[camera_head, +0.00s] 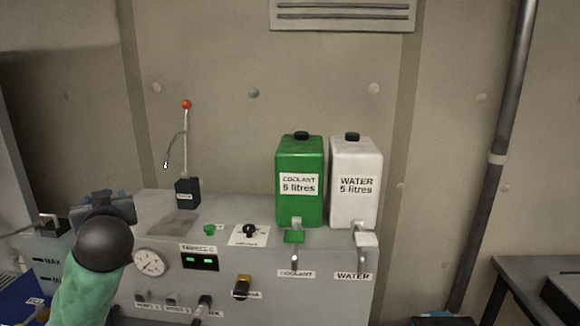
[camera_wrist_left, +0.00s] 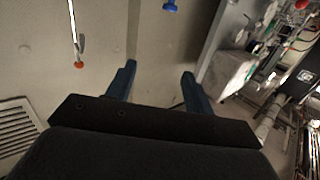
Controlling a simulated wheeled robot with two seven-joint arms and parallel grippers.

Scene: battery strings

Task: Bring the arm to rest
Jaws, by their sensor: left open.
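My left arm comes in from the lower left in the head view, in a green sleeve with a dark wrist. My left gripper (camera_head: 103,194) is raised in front of the left end of the grey console. In the left wrist view its two blue fingers (camera_wrist_left: 160,80) stand apart with nothing between them, and the beige wall shows beyond. My right gripper is in neither view.
The console (camera_head: 335,262) carries a lever with an orange knob (camera_head: 186,104), a gauge (camera_head: 149,262), a green coolant tank (camera_head: 300,208) and a white water tank (camera_head: 355,208). A dark table (camera_head: 520,265) stands right.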

